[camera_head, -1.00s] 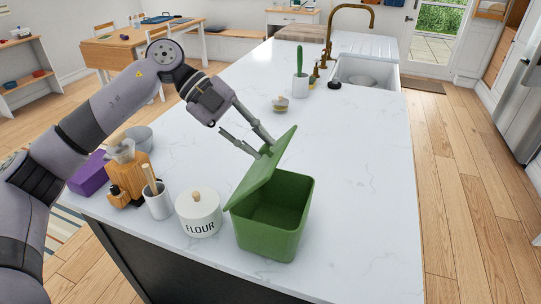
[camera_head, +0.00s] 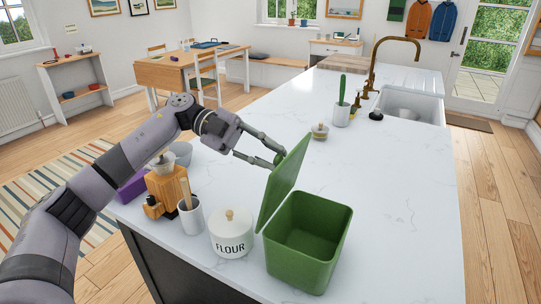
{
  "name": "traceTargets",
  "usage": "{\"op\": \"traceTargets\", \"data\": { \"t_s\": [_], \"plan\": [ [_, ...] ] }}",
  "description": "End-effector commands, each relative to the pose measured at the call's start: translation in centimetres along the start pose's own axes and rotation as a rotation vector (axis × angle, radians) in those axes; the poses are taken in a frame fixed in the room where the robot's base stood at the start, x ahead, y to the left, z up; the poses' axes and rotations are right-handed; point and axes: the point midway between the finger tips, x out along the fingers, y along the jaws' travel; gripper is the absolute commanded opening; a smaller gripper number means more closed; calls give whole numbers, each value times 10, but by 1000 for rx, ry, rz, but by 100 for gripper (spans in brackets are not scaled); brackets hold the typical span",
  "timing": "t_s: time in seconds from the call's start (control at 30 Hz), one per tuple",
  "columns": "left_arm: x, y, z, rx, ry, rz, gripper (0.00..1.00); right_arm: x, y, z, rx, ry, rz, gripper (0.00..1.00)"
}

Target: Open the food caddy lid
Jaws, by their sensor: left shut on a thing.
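The green food caddy (camera_head: 301,262) stands on the white island worktop near its front edge. Its inside shows and looks empty. Its green lid (camera_head: 284,184) stands raised on the left side of the caddy, steeply tilted. My left gripper (camera_head: 279,161) is at the upper edge of the lid, shut on it. The exact contact of the fingertips is partly hidden by the lid. My right gripper is not in view.
A white flour jar (camera_head: 231,236) stands close to the left of the caddy. A utensil pot (camera_head: 191,217), a wooden grinder (camera_head: 167,189) and a purple box (camera_head: 133,187) are farther left. The worktop (camera_head: 400,190) right of the caddy is clear.

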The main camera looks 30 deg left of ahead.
Motion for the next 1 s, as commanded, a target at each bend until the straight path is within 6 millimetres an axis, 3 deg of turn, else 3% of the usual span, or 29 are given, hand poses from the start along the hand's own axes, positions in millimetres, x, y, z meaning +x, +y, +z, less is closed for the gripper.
{"op": "traceTargets", "data": {
  "t_s": [0.23,0.27,0.57,0.87,1.0],
  "plan": [
    [0,-1,-1,2,1,-3,0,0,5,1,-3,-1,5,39],
    [0,-1,-1,2,1,-3,21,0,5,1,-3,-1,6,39],
    [0,-1,0,0,0,-1,41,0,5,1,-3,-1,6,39],
    [0,0,0,0,0,0,41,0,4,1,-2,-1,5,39],
    [-11,-1,0,0,-2,-2,41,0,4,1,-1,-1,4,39]
  ]
}}
